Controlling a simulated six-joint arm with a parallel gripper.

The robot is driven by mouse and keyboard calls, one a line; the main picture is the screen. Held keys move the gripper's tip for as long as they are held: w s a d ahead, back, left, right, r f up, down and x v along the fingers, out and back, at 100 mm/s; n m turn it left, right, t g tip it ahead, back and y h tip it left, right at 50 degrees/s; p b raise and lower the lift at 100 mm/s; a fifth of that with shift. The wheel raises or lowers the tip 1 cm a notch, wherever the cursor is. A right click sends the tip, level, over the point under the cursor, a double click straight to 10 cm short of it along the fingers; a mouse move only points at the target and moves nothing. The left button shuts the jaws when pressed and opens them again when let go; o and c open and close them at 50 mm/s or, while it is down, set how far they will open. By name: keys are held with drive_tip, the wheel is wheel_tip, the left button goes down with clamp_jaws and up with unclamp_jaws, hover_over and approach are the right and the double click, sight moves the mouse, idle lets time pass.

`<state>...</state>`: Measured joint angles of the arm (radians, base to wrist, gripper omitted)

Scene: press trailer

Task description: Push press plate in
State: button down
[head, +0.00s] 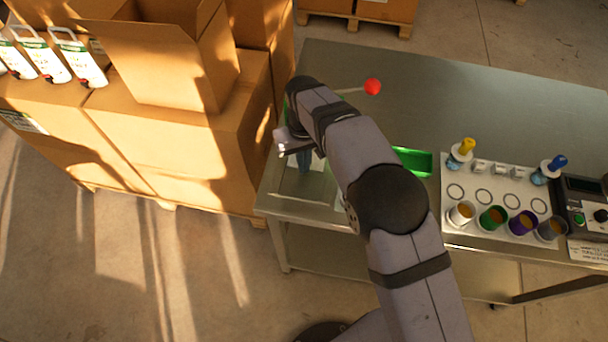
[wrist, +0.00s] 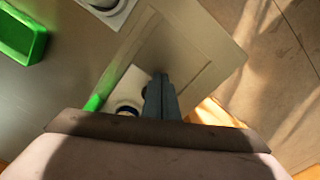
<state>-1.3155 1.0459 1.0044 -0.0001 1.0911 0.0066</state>
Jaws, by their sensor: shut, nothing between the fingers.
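The press is mostly hidden behind my arm in the head view; its lever with a red knob (head: 372,87) sticks out to the right. In the wrist view a green edge (wrist: 95,103) and a white part with a dark round opening (wrist: 128,105) show beside my fingers. A flat grey plate with an outlined border (wrist: 205,75) lies under the fingertips; I cannot tell for sure that it is the press plate. My gripper (head: 304,168) points down over the table's left end, its fingers (wrist: 161,80) shut and empty. Contact with the plate cannot be told.
A green tray (head: 413,162) lies right of my arm, also in the wrist view (wrist: 22,35). A white rack (head: 490,205) holds several cups and droppers, with a dark device (head: 585,205) beside it. Cardboard boxes (head: 170,140) stand close left of the steel table (head: 480,95).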

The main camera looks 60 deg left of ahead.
drive_tip(key=shift+w+a+p, duration=0.3)
drive_tip(key=shift+w+a, duration=0.7)
idle(0.5)
drive_tip(key=shift+s+d, duration=0.3)
drive_tip(key=shift+s, duration=0.05)
idle(0.3)
wheel_tip(320, 180, up, 9)
drive_tip(key=p, duration=0.6)
idle(0.4)
